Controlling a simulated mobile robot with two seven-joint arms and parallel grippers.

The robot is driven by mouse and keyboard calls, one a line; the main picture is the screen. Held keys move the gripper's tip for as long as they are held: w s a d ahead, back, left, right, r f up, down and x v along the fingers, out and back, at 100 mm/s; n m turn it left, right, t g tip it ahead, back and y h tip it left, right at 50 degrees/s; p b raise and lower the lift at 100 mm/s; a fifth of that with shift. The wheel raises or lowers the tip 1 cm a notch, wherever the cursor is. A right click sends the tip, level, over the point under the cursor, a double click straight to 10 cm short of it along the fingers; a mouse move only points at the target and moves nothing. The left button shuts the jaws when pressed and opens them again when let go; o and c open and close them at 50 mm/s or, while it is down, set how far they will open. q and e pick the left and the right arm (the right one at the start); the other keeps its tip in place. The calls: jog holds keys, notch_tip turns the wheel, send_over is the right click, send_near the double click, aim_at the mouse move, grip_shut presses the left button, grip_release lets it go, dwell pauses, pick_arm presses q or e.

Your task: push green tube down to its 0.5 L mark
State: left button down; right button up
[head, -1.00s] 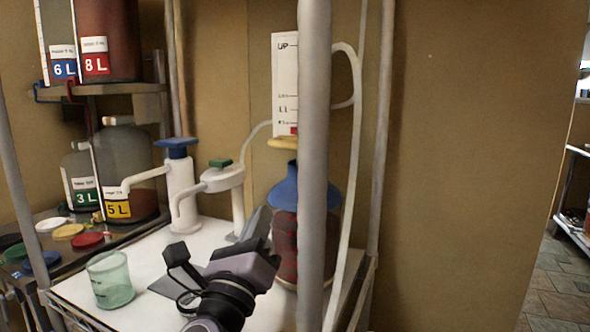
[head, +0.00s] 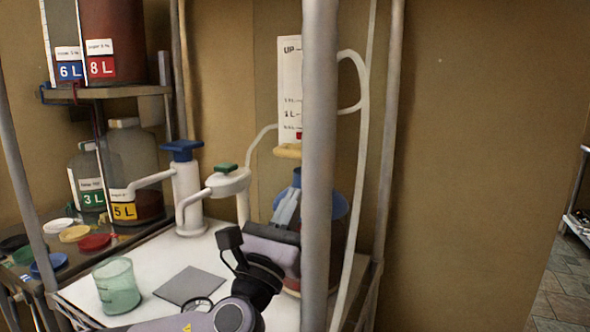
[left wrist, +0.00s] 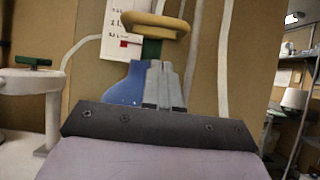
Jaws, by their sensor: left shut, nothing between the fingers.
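The green tube (left wrist: 152,50) shows in the left wrist view, under a tan handle (left wrist: 156,24) and above a blue funnel-shaped top (left wrist: 124,85). In the head view the tan handle (head: 287,151) is just left of the grey post, which hides part of the dark bottle (head: 325,232) below. A white card (head: 290,85) with "UP" and litre marks is behind, with a red marker near its bottom. My left gripper (head: 290,200) is shut and empty, in front of the blue top and below the handle. Its fingers (left wrist: 163,80) partly cover the blue top.
The grey post (head: 319,170) stands close to my left gripper. Two white pumps, one with a blue top (head: 182,150) and one with a green top (head: 226,168), stand left. A green cup (head: 117,285) and grey square (head: 190,286) are on the white tabletop (head: 150,265).

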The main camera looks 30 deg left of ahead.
pick_arm(q)
jog(key=shift+w+r+p, duration=0.2)
jog(key=shift+r+p, duration=0.1)
jog(key=shift+r, duration=0.4)
jog(key=shift+w+r+p, duration=0.2)
jog(key=shift+r+p, duration=0.05)
jog(key=shift+r, duration=0.4)
jog(key=shift+w+r+p, duration=0.2)
jog(key=shift+r+p, duration=0.1)
jog(key=shift+r, duration=0.4)
pick_arm(e)
jog(key=shift+r, duration=1.15)
pick_arm(q)
jog(key=shift+r+p, duration=0.5)
jog(key=shift+r, duration=0.2)
pick_arm(e)
jog(key=shift+r, duration=0.5)
pick_arm(q)
jog(key=shift+a+f, duration=0.1)
jog(key=shift+f, duration=0.05)
pick_arm(e)
jog(key=shift+f, duration=0.1)
